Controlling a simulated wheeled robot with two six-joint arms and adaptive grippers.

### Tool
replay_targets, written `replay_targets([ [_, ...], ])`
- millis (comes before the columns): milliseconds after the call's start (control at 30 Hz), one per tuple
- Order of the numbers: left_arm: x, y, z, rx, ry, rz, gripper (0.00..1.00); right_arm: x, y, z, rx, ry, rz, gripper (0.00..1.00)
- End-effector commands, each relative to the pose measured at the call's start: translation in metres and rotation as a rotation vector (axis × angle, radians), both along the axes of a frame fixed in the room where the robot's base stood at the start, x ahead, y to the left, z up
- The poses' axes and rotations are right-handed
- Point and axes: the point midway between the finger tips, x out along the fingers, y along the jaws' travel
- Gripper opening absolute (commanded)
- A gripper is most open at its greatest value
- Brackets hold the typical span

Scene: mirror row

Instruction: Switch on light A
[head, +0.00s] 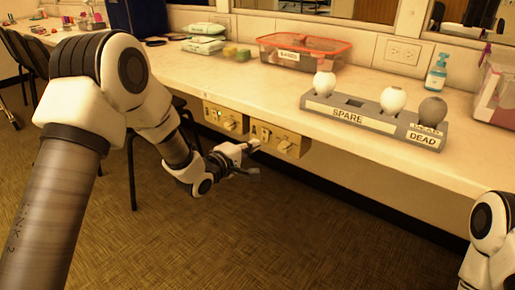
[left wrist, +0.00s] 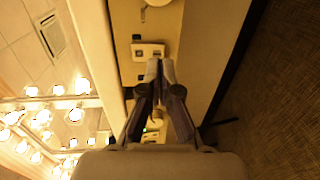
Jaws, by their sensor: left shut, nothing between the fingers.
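Two beige switch boxes are fixed to the counter's front edge in the head view: a left box (head: 226,119) with a small green light and a right box (head: 280,140). Each has a knob or lever; their labels are too small to read, so I cannot tell which belongs to light A. My left gripper (head: 248,150) is shut and empty, just in front of the right box's left part; contact is unclear. In the left wrist view, the shut left gripper (left wrist: 160,72) points at a pale switch plate (left wrist: 148,51). My right gripper is out of view.
The counter holds a grey bulb rack (head: 350,115) marked SPARE and DEAD, a red-lidded container (head: 304,50), a blue-capped bottle (head: 437,73) and white packs (head: 204,32). Several lit bulbs (left wrist: 45,118) show in the left wrist view. A dark chair stands behind my left arm.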

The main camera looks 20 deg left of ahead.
Motion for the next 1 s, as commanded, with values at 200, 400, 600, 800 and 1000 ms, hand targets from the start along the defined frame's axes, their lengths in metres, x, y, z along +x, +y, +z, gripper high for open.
replay_targets([
  [200, 0.022, -0.008, -0.004, 0.001, -0.001, 0.001, 0.00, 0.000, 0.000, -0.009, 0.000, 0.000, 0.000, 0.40],
  [400, 0.023, -0.008, -0.003, -0.001, 0.000, 0.001, 0.00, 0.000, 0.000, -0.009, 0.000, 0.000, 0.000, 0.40],
  [600, 0.026, -0.009, -0.001, 0.001, 0.002, 0.001, 0.00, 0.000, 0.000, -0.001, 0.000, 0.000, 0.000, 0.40],
  [800, 0.028, -0.010, -0.005, 0.000, -0.001, 0.001, 0.00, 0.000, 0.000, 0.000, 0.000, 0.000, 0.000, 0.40],
  [1000, 0.027, -0.008, -0.005, -0.001, 0.000, 0.002, 0.00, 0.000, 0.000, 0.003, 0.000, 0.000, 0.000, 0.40],
])
